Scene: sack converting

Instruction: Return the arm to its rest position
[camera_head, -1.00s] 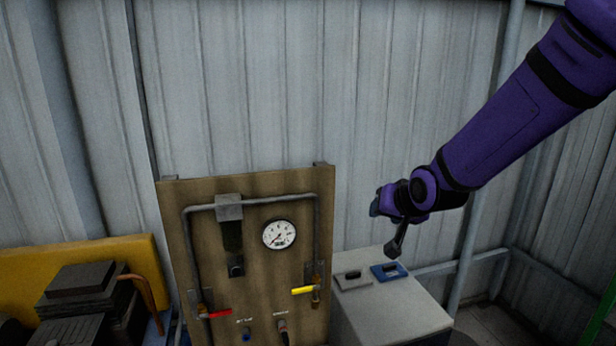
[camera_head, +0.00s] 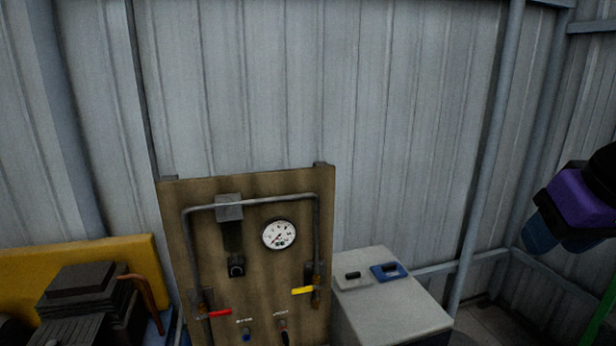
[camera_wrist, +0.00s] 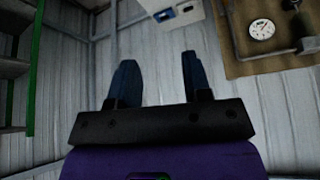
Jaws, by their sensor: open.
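My purple arm shows only in part at the right edge of the head view. The end of it with my gripper (camera_head: 541,236) hangs in the air there, clear of the panel and the grey cabinet. In the wrist view my gripper (camera_wrist: 160,80) has two dark blue fingers spread apart with nothing between them. Beyond the fingers is the ribbed metal wall. Most of the arm is out of the head view.
A brown panel (camera_head: 265,282) carries pipes, a round gauge (camera_head: 279,235), a red handle (camera_head: 219,313) and a yellow handle (camera_head: 303,290). A grey cabinet (camera_head: 395,310) stands to its right. Dark stacked blocks (camera_head: 80,290) are at left. A green post (camera_head: 602,318) stands at right.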

